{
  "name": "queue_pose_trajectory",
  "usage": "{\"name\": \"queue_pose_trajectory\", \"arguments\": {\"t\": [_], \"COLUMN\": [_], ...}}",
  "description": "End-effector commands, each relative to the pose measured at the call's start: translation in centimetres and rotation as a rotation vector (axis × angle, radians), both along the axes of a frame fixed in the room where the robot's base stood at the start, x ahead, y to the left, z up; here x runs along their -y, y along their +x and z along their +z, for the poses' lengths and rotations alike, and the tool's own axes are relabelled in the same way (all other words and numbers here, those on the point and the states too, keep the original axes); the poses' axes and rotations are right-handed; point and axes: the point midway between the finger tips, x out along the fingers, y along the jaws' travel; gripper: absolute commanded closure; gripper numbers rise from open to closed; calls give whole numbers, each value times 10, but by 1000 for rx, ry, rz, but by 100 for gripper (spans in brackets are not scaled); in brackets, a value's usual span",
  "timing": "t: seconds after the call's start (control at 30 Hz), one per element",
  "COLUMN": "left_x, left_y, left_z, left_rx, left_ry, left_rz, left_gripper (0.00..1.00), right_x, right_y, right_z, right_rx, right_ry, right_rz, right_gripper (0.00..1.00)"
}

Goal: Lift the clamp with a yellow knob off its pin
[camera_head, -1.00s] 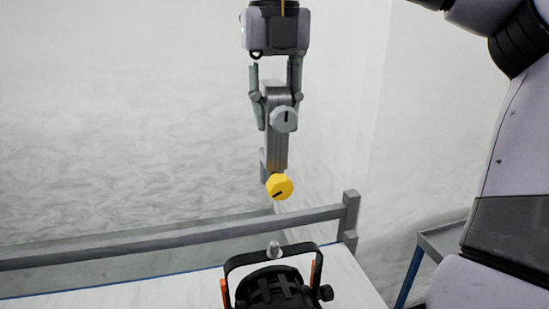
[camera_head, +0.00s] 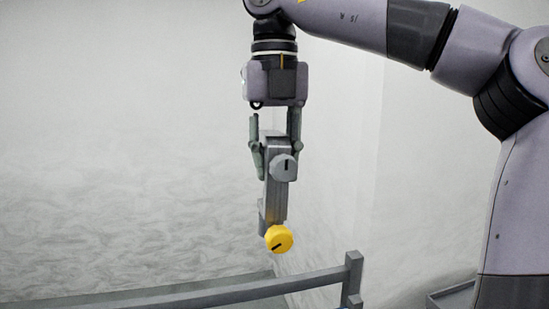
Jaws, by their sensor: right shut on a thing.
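The clamp (camera_head: 276,195) is a grey metal piece with a grey knob (camera_head: 284,168) on its side and a yellow knob (camera_head: 279,239) at its lower end. My right gripper (camera_head: 277,150) comes down from above and is shut on the upper part of the clamp, one finger on each side. The clamp hangs upright in the air, with nothing seen touching it from below. The pin and the lamp below are out of view. My left gripper is not in view.
A grey rail (camera_head: 215,294) with an end post (camera_head: 353,276) runs along the bottom of the view, below the clamp. Part of a grey surface (camera_head: 455,296) shows at the lower right. Pale walls stand behind, and the air around the clamp is clear.

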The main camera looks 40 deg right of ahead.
Motion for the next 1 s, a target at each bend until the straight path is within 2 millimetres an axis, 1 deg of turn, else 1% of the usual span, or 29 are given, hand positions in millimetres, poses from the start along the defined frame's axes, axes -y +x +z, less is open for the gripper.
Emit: {"name": "queue_pose_trajectory", "arguments": {"t": [1.0], "left_x": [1], "left_y": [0], "left_z": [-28], "left_rx": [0], "left_ry": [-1], "left_rz": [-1], "left_gripper": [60], "right_x": [0], "right_y": [0], "right_z": [-42], "right_rx": [0], "right_ry": [1], "right_rz": [0], "right_gripper": [100]}}
